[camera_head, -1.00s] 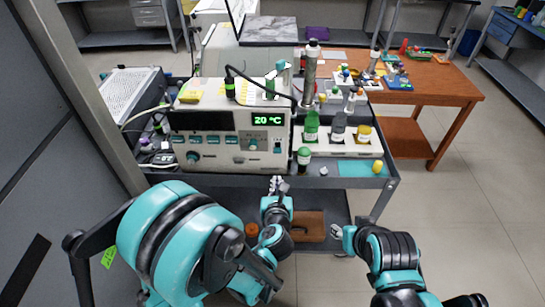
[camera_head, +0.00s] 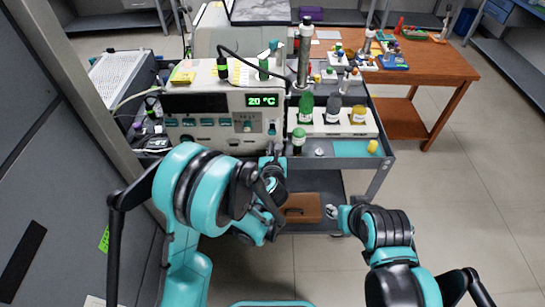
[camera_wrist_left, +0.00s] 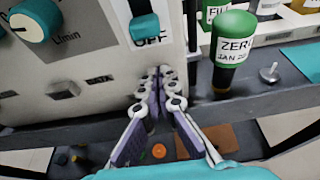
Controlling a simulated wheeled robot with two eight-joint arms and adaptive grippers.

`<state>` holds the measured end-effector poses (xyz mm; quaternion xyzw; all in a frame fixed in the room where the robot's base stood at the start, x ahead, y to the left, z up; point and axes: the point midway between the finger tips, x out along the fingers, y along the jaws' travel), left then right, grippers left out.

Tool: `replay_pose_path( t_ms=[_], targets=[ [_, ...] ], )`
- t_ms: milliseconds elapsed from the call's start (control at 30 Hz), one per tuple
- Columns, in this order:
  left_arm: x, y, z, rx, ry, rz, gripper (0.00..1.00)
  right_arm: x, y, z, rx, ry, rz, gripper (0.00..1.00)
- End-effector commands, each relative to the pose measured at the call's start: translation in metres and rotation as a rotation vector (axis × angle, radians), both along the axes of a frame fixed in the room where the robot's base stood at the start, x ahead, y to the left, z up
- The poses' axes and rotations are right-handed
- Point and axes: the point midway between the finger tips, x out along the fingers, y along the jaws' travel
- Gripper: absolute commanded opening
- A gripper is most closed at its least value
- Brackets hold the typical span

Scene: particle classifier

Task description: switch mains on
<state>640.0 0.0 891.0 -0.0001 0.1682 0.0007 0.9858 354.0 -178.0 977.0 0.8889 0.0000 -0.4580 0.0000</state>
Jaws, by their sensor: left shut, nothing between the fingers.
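The classifier (camera_head: 215,143) is a white instrument with a front panel of knobs and a green "20 °C" display. In the left wrist view, a teal switch lever (camera_wrist_left: 144,27) sits at the panel's right side, with a partly covered "OFF" label (camera_wrist_left: 150,42) just below it. My left gripper (camera_wrist_left: 160,76) is shut and empty, with its fingertips below the lever and apart from it in the picture. In the head view, the left gripper (camera_head: 275,152) is at the panel's lower right corner. My right gripper (camera_head: 332,212) hangs low in front of the cart; its fingers are too small to judge.
A green-capped bottle (camera_wrist_left: 231,50) labelled "ZERO" stands close right of the left gripper on the dark cart shelf. Several bottles stand in a white rack (camera_head: 340,128) behind it. A brown case (camera_head: 303,208) lies on the lower shelf. Open floor lies to the right.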

Motion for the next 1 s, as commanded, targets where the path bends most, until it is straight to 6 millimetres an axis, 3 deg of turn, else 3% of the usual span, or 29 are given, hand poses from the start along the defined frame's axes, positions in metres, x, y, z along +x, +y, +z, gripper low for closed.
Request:
replay_pose_path(
  t_ms=[33,200,700,1000],
  targets=[
    [-0.003,0.000,0.011,0.000,0.000,-0.002,0.00,0.000,0.000,0.001,0.000,0.000,0.000,0.40],
    [-0.004,0.000,0.030,0.000,0.000,-0.002,0.00,0.000,0.000,0.001,0.000,0.000,0.000,0.40],
    [-0.004,0.000,0.039,0.000,-0.001,-0.001,0.00,0.000,0.000,0.001,0.000,0.000,0.000,0.40],
    [-0.004,0.000,0.069,0.001,-0.001,-0.003,0.00,0.000,0.000,0.019,0.000,0.000,0.000,0.40]
  ],
)
